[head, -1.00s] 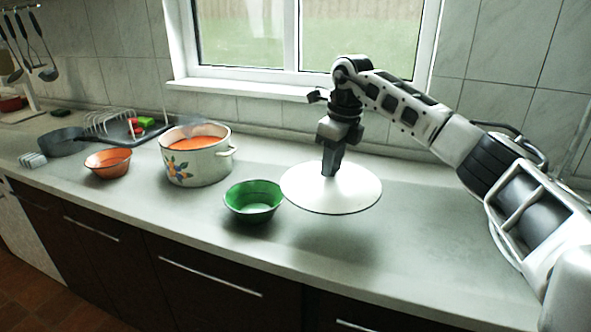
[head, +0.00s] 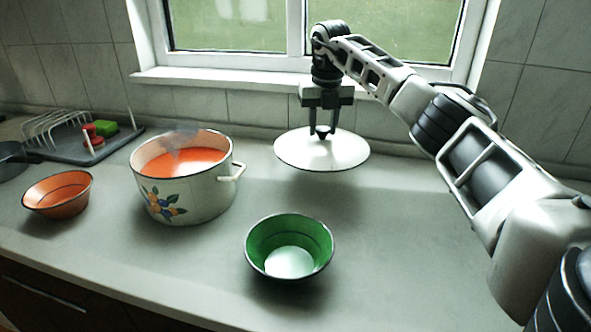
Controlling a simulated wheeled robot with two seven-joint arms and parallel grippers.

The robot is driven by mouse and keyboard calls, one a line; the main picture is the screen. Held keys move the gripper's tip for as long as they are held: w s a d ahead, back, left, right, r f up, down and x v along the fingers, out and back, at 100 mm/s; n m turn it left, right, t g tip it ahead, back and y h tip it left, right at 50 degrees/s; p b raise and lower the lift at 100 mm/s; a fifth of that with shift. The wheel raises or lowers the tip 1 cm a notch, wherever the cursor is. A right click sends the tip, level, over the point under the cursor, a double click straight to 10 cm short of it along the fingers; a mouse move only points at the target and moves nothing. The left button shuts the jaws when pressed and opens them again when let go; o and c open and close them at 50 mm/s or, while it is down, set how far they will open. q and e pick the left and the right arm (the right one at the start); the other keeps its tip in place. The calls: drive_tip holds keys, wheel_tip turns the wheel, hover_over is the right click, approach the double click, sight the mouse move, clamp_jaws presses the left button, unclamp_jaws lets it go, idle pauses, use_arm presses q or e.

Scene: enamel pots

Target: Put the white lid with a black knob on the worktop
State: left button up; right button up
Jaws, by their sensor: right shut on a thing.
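The white lid (head: 292,153) hangs level from my right gripper (head: 322,133), which is shut on its knob from above. The knob is mostly hidden between the fingers. A shadow under the lid shows it is held above the worktop (head: 410,230), toward the back near the window wall. The enamel pot (head: 190,193), with painted fruit on its side, stands uncovered to the left of the lid, with orange-red contents and steam over it. My left gripper is not in view.
A green bowl (head: 289,245) stands in front of the lid. An orange bowl (head: 58,194) is left of the pot. A dish rack (head: 60,130) and dark pan (head: 12,158) are at the far left. The worktop right of the green bowl is clear.

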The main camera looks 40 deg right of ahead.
sight(323, 139)
wheel_tip(323, 139, down, 5)
drive_tip(key=shift+r, duration=0.2)
drive_tip(key=shift+f, duration=2.45)
drive_tip(key=shift+f, duration=0.2)
drive_tip(key=o, duration=1)
drive_tip(key=shift+c, duration=0.2)
drive_tip(key=r, duration=0.4)
drive_tip(key=s+r, duration=0.1)
drive_tip(key=r, duration=0.3)
drive_tip(key=a+r, duration=0.1)
drive_tip(key=r, duration=0.3)
drive_tip(key=shift+s+r, duration=0.15)
drive_tip(key=shift+s, duration=0.05)
